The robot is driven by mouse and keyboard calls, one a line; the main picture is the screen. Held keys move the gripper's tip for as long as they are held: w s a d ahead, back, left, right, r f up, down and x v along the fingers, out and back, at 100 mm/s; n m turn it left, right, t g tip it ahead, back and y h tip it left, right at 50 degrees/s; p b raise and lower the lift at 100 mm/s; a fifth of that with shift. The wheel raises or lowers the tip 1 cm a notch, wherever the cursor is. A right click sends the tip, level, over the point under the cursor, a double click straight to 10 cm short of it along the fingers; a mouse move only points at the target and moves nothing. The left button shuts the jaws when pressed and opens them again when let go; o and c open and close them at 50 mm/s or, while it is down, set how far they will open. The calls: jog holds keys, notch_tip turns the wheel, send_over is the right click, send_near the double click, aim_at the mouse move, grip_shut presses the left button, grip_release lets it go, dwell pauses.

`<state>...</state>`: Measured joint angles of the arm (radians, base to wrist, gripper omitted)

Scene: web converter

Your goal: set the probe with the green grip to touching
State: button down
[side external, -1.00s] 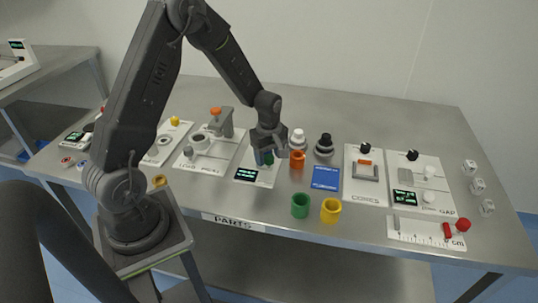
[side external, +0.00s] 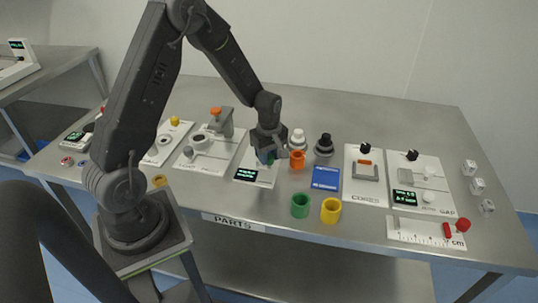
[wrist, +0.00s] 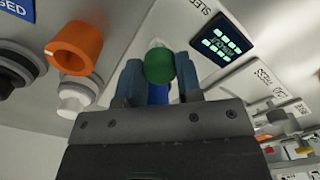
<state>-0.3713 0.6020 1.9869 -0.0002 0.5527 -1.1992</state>
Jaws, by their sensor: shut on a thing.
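The probe's green grip (wrist: 159,66) sits between the two blue-padded fingers of my gripper (wrist: 160,80) in the wrist view. My gripper is shut on it. In the side view my gripper (side external: 270,157) is low over a small white panel with a dark display (side external: 246,175), and the green grip (side external: 270,160) shows only partly beside the fingers. The same display (wrist: 221,38) shows lit green characters in the wrist view. The probe's tip and what it touches are hidden or too small to tell.
An orange ring (side external: 297,159) stands close to the right of my gripper, with white (side external: 298,139) and black (side external: 324,145) knobbed pieces behind. A blue card (side external: 326,178) and green (side external: 300,205) and yellow (side external: 331,210) cups lie right and in front.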

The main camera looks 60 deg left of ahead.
jog(key=shift+w+a, duration=0.9)
jog(key=c, duration=0.8)
grip_release()
jog(key=shift+r, duration=0.15)
notch_tip(320, 180, up, 14)
jog(key=shift+f, duration=0.2)
